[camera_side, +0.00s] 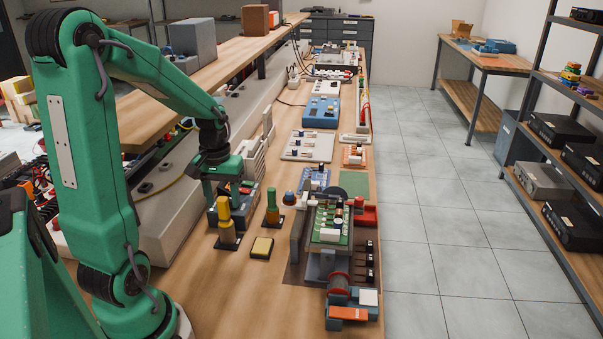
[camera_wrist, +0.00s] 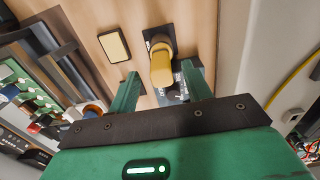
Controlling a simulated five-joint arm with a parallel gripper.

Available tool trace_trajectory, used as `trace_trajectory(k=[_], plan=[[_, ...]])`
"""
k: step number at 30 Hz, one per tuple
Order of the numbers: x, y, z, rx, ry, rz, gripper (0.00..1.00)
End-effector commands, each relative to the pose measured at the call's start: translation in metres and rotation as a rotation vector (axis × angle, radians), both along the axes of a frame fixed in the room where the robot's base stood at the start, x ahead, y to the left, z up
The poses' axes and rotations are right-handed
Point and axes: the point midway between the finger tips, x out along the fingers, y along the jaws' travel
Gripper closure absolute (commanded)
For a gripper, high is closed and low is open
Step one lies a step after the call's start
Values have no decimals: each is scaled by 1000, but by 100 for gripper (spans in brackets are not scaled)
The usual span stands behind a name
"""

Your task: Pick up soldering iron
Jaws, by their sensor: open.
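A yellow upright tool (camera_side: 224,209), which looks like the soldering iron, stands on a small dark base on the wooden bench. In the wrist view its yellow body (camera_wrist: 160,68) shows between my fingers, beyond the tips, with the black base around it. My gripper (camera_side: 222,192) is open, just above and behind the tool in the side view. Its two green fingers also show in the wrist view (camera_wrist: 161,84). I cannot tell whether a finger touches the tool. A similar green and orange tool (camera_side: 272,208) stands to the right.
A yellow pad in a dark tray (camera_side: 262,247) lies near the tool and shows in the wrist view (camera_wrist: 114,45). A circuit board on a holder (camera_side: 330,222) stands to the right. A grey instrument is close behind my gripper.

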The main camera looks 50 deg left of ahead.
Motion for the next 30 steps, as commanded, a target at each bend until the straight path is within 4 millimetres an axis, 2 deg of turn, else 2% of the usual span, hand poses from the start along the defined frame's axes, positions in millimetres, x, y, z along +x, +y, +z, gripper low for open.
trace_trajectory(k=[13,30], plan=[[-1,2,-44,-2,4,0,51],[0,2,-48,-1,1,0,51]])
